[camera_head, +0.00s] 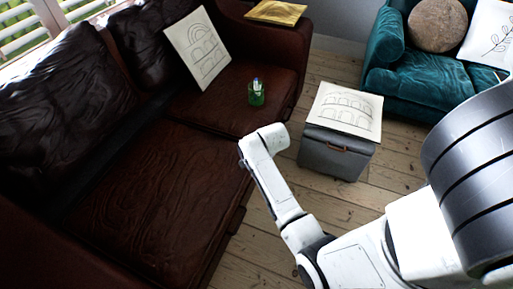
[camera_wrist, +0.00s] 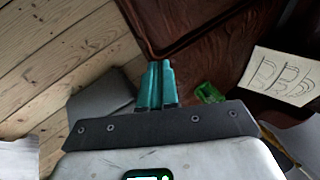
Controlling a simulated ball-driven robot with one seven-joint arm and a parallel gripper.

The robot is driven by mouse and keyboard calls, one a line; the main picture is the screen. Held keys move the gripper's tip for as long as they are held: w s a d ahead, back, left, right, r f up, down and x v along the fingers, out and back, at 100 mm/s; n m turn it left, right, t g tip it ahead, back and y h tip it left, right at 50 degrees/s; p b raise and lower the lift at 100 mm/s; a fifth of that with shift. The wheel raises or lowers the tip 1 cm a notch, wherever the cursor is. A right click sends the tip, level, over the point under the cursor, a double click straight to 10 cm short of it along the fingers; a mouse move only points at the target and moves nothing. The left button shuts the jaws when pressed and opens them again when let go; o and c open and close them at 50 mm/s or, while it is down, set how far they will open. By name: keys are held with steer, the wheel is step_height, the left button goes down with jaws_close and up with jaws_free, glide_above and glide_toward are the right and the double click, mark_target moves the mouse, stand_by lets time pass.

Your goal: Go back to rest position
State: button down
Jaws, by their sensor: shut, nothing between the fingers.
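My gripper (camera_wrist: 156,84) shows in the wrist view as two teal fingers pressed together, with nothing between them. In the head view my white arm reaches from the lower right toward the middle, and its wrist end hangs above the floor between the brown leather sofa (camera_head: 150,200) and a grey box stool (camera_head: 335,155). The fingers cannot be made out in the head view. The sofa also shows in the wrist view (camera_wrist: 200,40), beyond the fingertips.
A green cup (camera_head: 256,95) stands on the sofa seat, near a leaning pillow with an arch drawing (camera_head: 198,48). A similar drawn panel (camera_head: 345,108) lies on the stool. A teal armchair (camera_head: 425,75) with a round cushion (camera_head: 437,25) is at upper right. Floorboards (camera_head: 395,180) between are bare.

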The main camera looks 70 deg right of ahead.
steer(key=shift+s+a+r, duration=0.15)
steer(key=shift+r, duration=0.1)
steer(key=s+a+r+n+g+p, duration=0.1)
steer(key=s+a+r+n+p, duration=0.2)
steer(key=a+r+n+p, duration=0.35)
steer(key=s+a+r+n+g+y+p, duration=0.1)
steer(key=s+a+r+n, duration=0.2)
steer(key=a, duration=0.4)
steer(key=s+a+r+n+g+y+p, duration=0.1)
steer(key=s+a+r+n+p, duration=0.1)
steer(key=a+n, duration=0.4)
steer(key=s+a+r+n+y+p, duration=0.1)
steer(key=s+a+r+n+y, duration=0.1)
steer(key=s+a+r+n, duration=0.2)
steer(key=s+a+r, duration=0.1)
steer(key=a, duration=0.2)
steer(key=shift+s+a+g+p, duration=0.35)
steer(key=shift+s+g, duration=0.05)
